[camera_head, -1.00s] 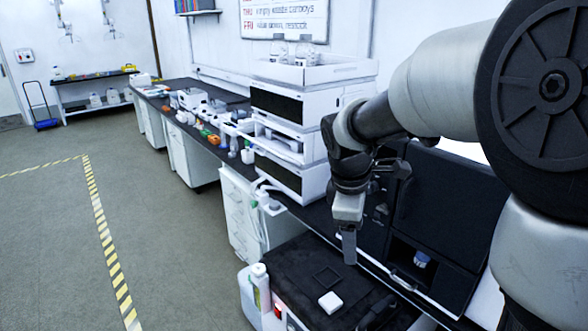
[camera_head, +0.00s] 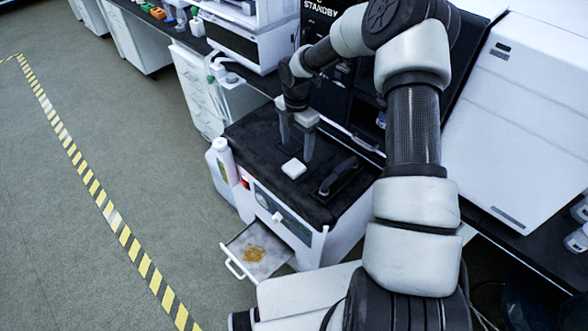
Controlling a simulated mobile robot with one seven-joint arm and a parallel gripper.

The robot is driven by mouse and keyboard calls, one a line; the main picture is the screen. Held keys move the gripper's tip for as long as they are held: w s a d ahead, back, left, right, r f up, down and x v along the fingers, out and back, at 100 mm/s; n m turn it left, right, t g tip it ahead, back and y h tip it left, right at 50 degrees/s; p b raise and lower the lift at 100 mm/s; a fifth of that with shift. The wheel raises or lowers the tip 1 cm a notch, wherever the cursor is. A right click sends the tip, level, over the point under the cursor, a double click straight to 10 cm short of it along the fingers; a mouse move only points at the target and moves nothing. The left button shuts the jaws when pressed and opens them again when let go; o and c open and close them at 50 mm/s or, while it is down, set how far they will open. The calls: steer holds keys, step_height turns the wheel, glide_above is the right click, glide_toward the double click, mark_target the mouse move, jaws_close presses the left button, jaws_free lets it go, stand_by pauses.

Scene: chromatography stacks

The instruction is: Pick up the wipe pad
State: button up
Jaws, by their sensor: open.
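The wipe pad (camera_head: 293,168) is a small white block with rounded corners. It lies on the black top of a white cabinet (camera_head: 250,144). My gripper (camera_head: 297,151) points down, open, with its two grey fingers apart. In the picture the fingers are just behind and above the pad, the right one close to its right edge. I cannot tell the exact height or depth gap between the fingertips and the pad. Nothing shows between the fingers.
A black handled object (camera_head: 337,179) lies right of the pad. A white bottle (camera_head: 223,160) stands at the cabinet's left side. A tray (camera_head: 262,252) with brownish matter sticks out in front. White instruments (camera_head: 535,110) fill the right. The floor at left is clear.

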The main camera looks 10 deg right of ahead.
mark_target(294, 166)
steer(key=f, duration=0.9)
steer(key=shift+w+a+f, duration=0.15)
steer(key=shift+w+a, duration=0.05)
steer(key=shift+a, duration=0.1)
steer(key=c, duration=1.1)
step_height(294, 166, up, 10)
